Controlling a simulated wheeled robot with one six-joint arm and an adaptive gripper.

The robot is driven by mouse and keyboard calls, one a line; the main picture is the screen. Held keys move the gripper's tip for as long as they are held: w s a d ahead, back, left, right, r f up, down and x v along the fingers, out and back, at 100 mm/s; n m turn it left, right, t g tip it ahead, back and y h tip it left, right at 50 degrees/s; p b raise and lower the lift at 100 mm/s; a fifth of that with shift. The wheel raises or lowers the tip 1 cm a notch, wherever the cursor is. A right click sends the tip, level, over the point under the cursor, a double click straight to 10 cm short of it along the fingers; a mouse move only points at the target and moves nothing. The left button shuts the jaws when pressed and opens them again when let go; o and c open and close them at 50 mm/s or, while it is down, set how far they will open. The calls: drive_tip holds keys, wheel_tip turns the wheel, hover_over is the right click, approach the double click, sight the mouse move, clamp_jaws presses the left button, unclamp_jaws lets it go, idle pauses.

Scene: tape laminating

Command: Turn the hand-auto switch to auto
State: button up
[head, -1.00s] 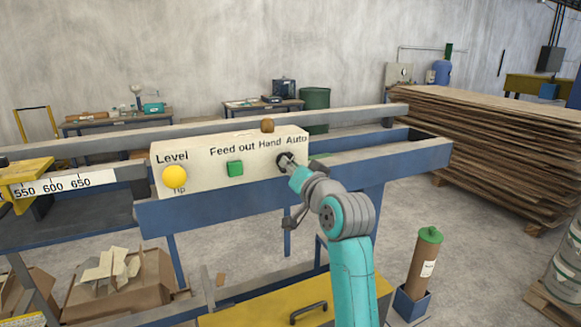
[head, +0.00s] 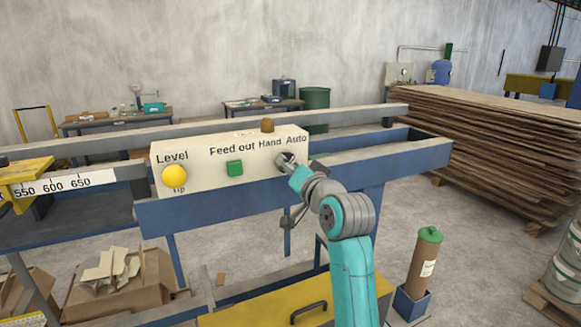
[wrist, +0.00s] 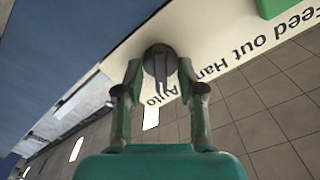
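The cream control box (head: 208,173) on the blue frame carries a yellow "Level" button, a green "Feed out" button and the dark Hand/Auto switch (head: 282,158) at its right end. In the wrist view the switch (wrist: 159,62) is a round dark knob with a raised grip, just ahead of my fingertips. My gripper (head: 290,165) is at the switch; in the wrist view (wrist: 160,75) its two fingers stand apart, one on each side of the knob. A narrow gap seems to show beside the knob, but contact is hard to judge. The head view mostly hides the switch behind my gripper.
The green button (head: 235,168) and yellow button (head: 174,176) are left of my gripper. A green-capped cylinder (head: 425,262) stands at lower right.

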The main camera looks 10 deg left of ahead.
drive_tip(key=v, duration=1.2)
drive_tip(key=shift+f, duration=0.15)
